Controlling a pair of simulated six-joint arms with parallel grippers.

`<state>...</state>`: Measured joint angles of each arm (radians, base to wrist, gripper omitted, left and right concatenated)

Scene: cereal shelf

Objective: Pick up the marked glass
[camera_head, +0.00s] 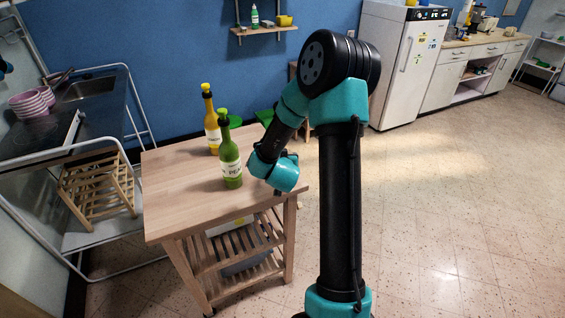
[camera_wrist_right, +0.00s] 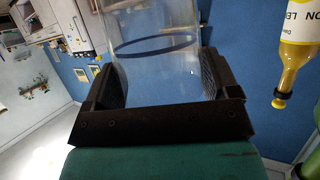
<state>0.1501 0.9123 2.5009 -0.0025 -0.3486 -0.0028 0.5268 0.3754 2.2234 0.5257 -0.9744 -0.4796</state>
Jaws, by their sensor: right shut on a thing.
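A clear glass (camera_wrist_right: 150,28) with a dark blue ring around it stands between the two black fingers of my right gripper (camera_wrist_right: 156,78) in the right wrist view. The fingers are shut on its sides. The upper part of the glass runs out of the top of the frame. In the head view my right arm reaches over the right side of the wooden table; its fingers and the glass are hidden behind my wrist. My left gripper is in neither view.
On the wooden table (camera_head: 170,196) stand a green bottle (camera_head: 230,166) and a yellow bottle (camera_head: 212,131), just left of my right wrist. The yellow bottle also shows in the wrist view (camera_wrist_right: 297,60). The table's front left is clear.

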